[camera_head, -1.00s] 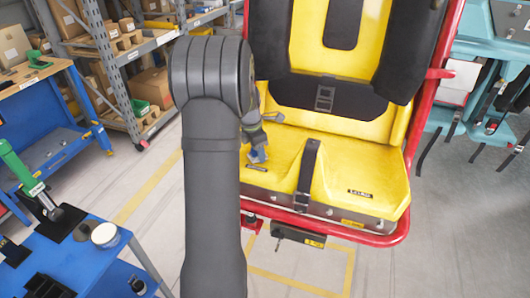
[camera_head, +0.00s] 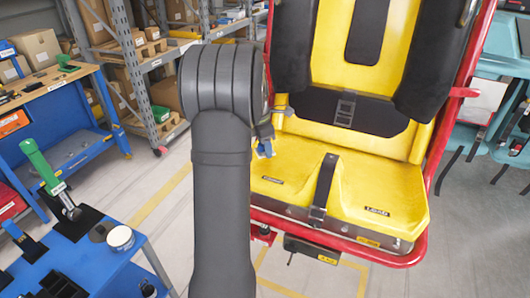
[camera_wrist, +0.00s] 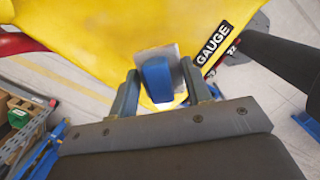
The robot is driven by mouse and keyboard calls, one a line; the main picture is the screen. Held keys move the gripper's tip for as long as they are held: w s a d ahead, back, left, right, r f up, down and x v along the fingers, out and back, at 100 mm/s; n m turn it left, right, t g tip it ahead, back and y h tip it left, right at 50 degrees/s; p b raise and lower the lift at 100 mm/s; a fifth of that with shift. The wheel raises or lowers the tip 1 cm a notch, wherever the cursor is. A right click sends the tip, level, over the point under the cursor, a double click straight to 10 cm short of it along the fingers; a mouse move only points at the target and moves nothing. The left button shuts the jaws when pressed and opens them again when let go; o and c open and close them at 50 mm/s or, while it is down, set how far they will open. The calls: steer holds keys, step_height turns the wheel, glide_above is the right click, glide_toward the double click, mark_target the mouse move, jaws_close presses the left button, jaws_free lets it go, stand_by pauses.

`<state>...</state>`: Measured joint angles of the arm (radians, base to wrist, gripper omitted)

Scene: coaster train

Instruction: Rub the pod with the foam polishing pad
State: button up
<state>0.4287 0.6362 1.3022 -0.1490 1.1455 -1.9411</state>
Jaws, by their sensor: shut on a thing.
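The pod (camera_head: 380,195) is a yellow seat with black pads, a lap strap and a red frame, right of my arm in the head view. My gripper (camera_head: 264,146) is at the left rear of the seat cushion. In the wrist view my gripper (camera_wrist: 160,84) is shut on the foam polishing pad (camera_wrist: 156,78), which has a blue block and a pale grey plate at its far side. The plate faces the pod's yellow surface (camera_wrist: 95,35); I cannot tell whether they touch. In the head view my arm partly hides the pod's left side.
A blue bench (camera_head: 105,275) with a green-handled tool (camera_head: 45,168) and a round white-topped tin (camera_head: 120,238) stands at lower left. Grey shelving (camera_head: 155,65) with boxes is behind. A "GAUGE" label (camera_wrist: 213,48) lies right of the pad on the pod.

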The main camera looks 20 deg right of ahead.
steer(key=shift+r, duration=1)
